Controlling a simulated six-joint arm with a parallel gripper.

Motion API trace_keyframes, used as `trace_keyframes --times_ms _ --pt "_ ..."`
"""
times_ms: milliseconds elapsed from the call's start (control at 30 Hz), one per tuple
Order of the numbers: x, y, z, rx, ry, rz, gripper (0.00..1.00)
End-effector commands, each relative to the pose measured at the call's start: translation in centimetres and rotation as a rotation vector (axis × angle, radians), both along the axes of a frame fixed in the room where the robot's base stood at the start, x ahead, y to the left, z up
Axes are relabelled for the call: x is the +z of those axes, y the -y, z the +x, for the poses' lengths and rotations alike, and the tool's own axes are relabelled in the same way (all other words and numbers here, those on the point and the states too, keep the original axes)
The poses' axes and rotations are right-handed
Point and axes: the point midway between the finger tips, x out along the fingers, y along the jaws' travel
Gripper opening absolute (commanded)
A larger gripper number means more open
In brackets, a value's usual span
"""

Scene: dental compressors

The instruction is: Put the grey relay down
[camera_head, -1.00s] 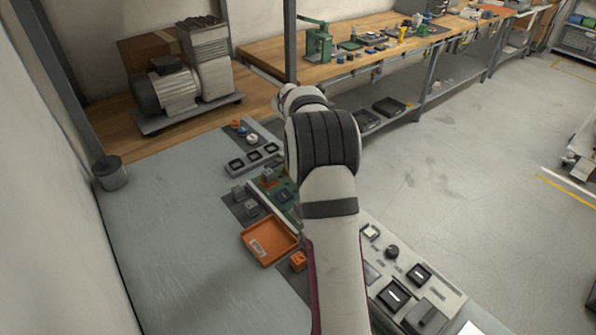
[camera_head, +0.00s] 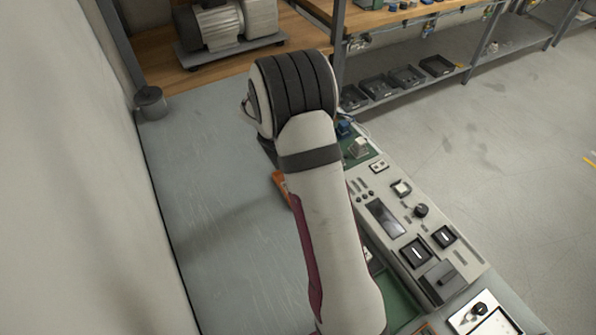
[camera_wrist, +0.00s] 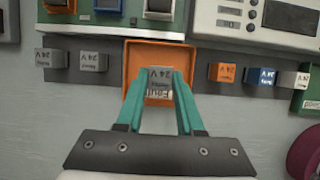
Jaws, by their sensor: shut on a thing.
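In the wrist view, my gripper (camera_wrist: 161,84) has teal fingers shut on a grey relay (camera_wrist: 160,75) with dark lettering on its face. The relay is over the orange tray (camera_wrist: 132,62), inside its outline in this view. I cannot tell whether the relay touches the tray floor. White print shows in the tray just below the relay. In the head view my arm hides the gripper and relay; a sliver of orange (camera_head: 279,180), likely the tray, shows beside the arm.
A dark strip carries two grey relays (camera_wrist: 94,61) left of the tray and orange (camera_wrist: 226,73), blue (camera_wrist: 262,76) and white (camera_wrist: 295,79) relays to its right. The control panel (camera_head: 386,219) lies right of my arm.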

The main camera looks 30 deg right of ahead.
Motion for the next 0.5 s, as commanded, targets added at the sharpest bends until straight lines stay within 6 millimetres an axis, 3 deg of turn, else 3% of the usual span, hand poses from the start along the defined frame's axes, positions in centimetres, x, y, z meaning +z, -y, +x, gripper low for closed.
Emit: trace_keyframes --times_ms 100,200,500 --pt "-2.5 -0.1 0.0 0.000 -0.006 0.001 0.00" --pt "-3.7 -0.1 0.0 -0.001 -0.004 0.000 0.00" --pt "-4.0 0.0 0.0 0.000 -0.002 0.000 0.00"
